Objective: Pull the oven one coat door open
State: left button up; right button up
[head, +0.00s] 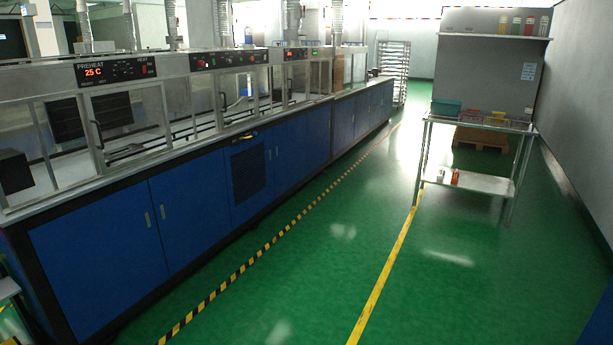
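A long coating line with glass-fronted ovens on blue cabinets (100,235) runs along the left side. The nearest panel (118,70) reads PREHEAT and 25 C in red. Below it is a glass door with a dark vertical handle (97,134); it looks shut. Farther along, another glass door has a dark handle (223,101) and also looks shut. No label legible here says oven one or coat, so I cannot tell which door is the named one. Neither of my grippers is in view.
A steel cart (470,183) with bins on top stands at the right on the green floor. A tall rack (393,70) stands at the back. A black-and-yellow floor stripe (262,250) runs along the cabinets. The aisle between line and cart is clear.

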aim_at(218, 90)
jog(key=i, duration=3.95)
